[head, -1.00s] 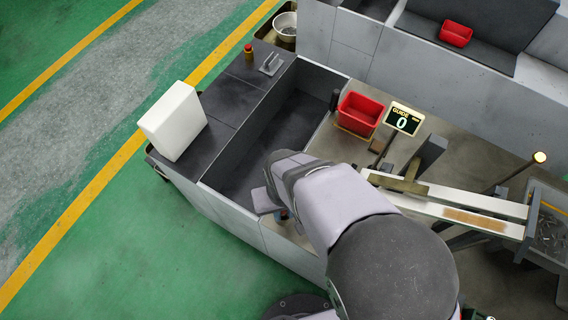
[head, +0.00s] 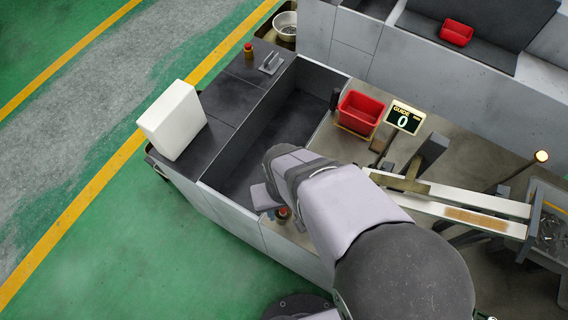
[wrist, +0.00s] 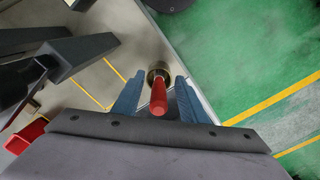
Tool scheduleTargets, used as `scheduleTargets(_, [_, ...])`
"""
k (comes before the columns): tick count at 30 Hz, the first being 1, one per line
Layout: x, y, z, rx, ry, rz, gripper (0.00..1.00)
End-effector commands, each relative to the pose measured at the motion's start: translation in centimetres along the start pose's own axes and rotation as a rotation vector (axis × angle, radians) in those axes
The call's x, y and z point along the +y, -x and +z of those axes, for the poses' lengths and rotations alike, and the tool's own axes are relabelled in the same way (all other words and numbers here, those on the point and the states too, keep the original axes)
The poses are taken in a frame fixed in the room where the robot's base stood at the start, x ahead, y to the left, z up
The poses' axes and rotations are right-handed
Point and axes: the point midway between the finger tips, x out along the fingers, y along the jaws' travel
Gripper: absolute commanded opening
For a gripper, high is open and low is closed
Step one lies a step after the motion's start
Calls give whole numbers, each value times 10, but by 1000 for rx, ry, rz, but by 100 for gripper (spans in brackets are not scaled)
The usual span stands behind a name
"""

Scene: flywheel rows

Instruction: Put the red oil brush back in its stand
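The red oil brush (wrist: 158,98) shows in the wrist view as a red handle with its end toward the camera. A round brass-and-dark cup (wrist: 158,72), possibly the stand, shows around or behind its far end; I cannot tell whether the brush sits in it. My gripper (wrist: 158,88) has its two blue fingers on either side of the handle, with a visible gap on both sides. It looks open and not touching the handle. In the head view a small red piece (head: 283,212) shows beside my wrist, at the bench's front edge; my arm hides much there.
A white block (head: 172,120) stands on the left ledge. A small red-topped brass pot (head: 248,52) is farther back. A dark recessed tray (head: 240,177) lies left of my gripper.

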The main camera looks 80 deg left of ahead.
Motion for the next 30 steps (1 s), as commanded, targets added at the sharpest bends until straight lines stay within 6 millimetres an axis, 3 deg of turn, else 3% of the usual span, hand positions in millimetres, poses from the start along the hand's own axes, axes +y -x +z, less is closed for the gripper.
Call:
scheduleTargets(13, [0, 52, 0, 3, 0, 0, 39])
scheduleTargets(30, [0, 58, 0, 0, 0, 0, 39])
